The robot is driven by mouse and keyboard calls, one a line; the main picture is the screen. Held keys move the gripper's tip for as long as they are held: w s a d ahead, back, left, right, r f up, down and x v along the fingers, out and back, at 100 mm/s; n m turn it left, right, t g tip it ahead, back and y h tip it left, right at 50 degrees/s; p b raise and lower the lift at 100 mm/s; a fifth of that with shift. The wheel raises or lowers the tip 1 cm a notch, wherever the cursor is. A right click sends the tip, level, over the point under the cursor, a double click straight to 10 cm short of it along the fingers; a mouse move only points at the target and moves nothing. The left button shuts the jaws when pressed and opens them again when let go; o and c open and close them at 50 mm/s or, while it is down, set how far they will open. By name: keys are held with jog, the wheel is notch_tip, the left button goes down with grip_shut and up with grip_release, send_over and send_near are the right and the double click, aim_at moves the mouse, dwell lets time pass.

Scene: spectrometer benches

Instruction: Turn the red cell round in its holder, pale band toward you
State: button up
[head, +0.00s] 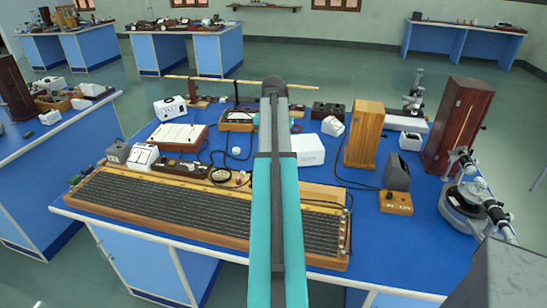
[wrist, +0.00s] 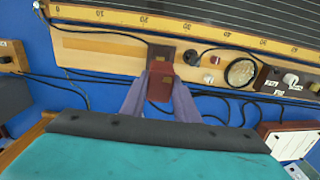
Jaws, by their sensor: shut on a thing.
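In the wrist view, my gripper (wrist: 160,88) is shut on the red cell (wrist: 160,80), a small dark red block between the two grey-violet fingers. A dark brown square piece (wrist: 162,53) lies just beyond the cell at the edge of the wooden board and may be its holder. I cannot tell whether the cell is seated in it or above it. No pale band shows on the faces in view. In the head view, my arm hides the cell, the holder and the gripper.
The long wire board (head: 150,205) lies along the bench front. A white box (head: 308,150), wooden cabinet (head: 364,135), dark cabinet (head: 457,125) and microscope (head: 413,100) stand to the right. In the wrist view, black cables (wrist: 240,97) run beside the gripper, near a round dial (wrist: 241,72).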

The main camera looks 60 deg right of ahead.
jog(key=shift+r, duration=0.2)
dwell(0.5)
jog(key=shift+r+p, duration=1.35)
jog(key=shift+p, duration=0.05)
jog(key=w+a+f+n, duration=0.2)
jog(key=w+a, duration=0.4)
jog(key=a, duration=0.3)
jog(key=w+a+f+n, duration=0.2)
jog(key=w+a+f, duration=0.2)
jog(key=a, duration=0.5)
jog(key=w+a+f+n+b, duration=0.1)
jog(key=w+a+f+n, duration=0.1)
jog(key=w+a, duration=0.6)
jog(key=shift+w+a+f+n, duration=0.15)
jog(key=shift+a+f, duration=0.15)
jog(key=shift+f, duration=0.15)
jog(key=shift+w+a+f+n, duration=0.15)
jog(key=shift+a+f, duration=0.1)
jog(key=shift+f, duration=0.2)
jog(key=a+f+n, duration=0.2)
jog(key=a+f, duration=0.1)
jog(key=a, duration=0.7)
jog(key=a+f+n, duration=0.3)
jog(key=a, duration=0.8)
jog(key=a+f+n, duration=0.2)
jog(key=a+f, duration=0.1)
jog(key=a, duration=0.7)
jog(key=shift+w+a+n+b, duration=0.2)
jog(key=shift+w+n+b, duration=0.1)
jog(key=shift+n+b, duration=0.1)
